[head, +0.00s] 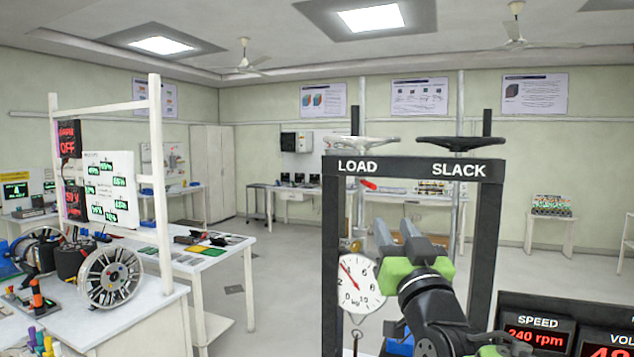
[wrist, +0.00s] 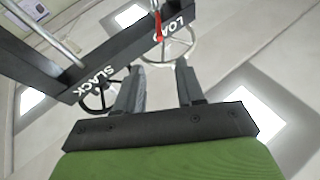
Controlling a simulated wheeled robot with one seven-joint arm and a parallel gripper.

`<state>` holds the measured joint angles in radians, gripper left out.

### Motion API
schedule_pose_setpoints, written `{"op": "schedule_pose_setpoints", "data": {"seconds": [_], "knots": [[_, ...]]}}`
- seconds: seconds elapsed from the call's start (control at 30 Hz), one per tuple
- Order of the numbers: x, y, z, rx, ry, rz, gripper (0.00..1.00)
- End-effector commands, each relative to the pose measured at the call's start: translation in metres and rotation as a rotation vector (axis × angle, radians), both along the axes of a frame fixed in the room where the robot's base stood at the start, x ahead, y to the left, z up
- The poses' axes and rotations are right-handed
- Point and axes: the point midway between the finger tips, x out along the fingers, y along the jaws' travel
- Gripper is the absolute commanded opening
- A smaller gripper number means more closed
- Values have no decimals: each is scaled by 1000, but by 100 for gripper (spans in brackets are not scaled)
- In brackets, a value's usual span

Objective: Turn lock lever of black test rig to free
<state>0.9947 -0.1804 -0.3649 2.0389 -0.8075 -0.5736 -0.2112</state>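The black test rig (head: 487,235) is an upright frame in front of me, with LOAD and SLACK printed on its top bar. A small red lever (head: 368,184), apparently the lock lever, shows just under the bar near LOAD, tilted. In the wrist view the red lever (wrist: 158,25) is at the top, by the word LOAD. No "free" mark is readable. My gripper (head: 396,230) points up, below and right of the lever in the head view. In the wrist view its fingers (wrist: 160,68) are apart with nothing between them, and do not touch the lever.
A pale handwheel (head: 360,142) and a black handwheel (head: 460,143) sit above the bar. A round dial (head: 357,282) hangs inside the frame. A SPEED display (head: 538,335) stands at lower right. A white bench (head: 110,320) with wheels is at left.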

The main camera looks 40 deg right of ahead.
Motion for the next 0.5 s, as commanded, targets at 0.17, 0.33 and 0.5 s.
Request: {"op": "schedule_pose_setpoints", "data": {"seconds": [0.17, 0.33, 0.5], "knots": [[33, -26, 23, 4, 5, 3, 38], [65, -50, 40, 3, 5, 4, 38], [91, -70, 53, 2, 3, 2, 38]]}}
